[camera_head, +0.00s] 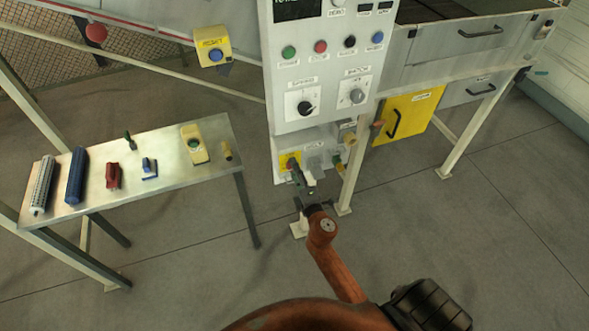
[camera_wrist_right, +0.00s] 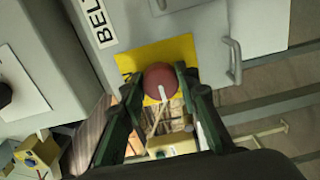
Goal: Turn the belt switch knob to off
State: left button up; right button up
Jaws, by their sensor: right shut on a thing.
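The belt switch knob (camera_wrist_right: 158,76) is round and dark red with a white pointer mark. It sits on a yellow plate (camera_wrist_right: 180,48) beside a label that begins "BEL". In the wrist view the mark points toward the bottom of the picture. My right gripper (camera_head: 297,176) reaches the yellow plate (camera_head: 285,160) low on the grey control cabinet. Its two green-black fingers are shut on the knob, one on each side. In the head view the fingers largely hide the knob. My left gripper is not in view.
The cabinet (camera_head: 330,105) carries coloured buttons and two more knobs above. Handles and valves (camera_head: 340,160) stick out just right of my gripper. A metal table (camera_head: 215,130) with several tools stands at left. The floor in front is clear.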

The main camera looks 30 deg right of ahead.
dwell(0.4)
jog(key=o, duration=1.2)
jog(key=shift+c, duration=0.2)
jog(key=v, duration=0.7)
jog(key=shift+s, duration=0.25)
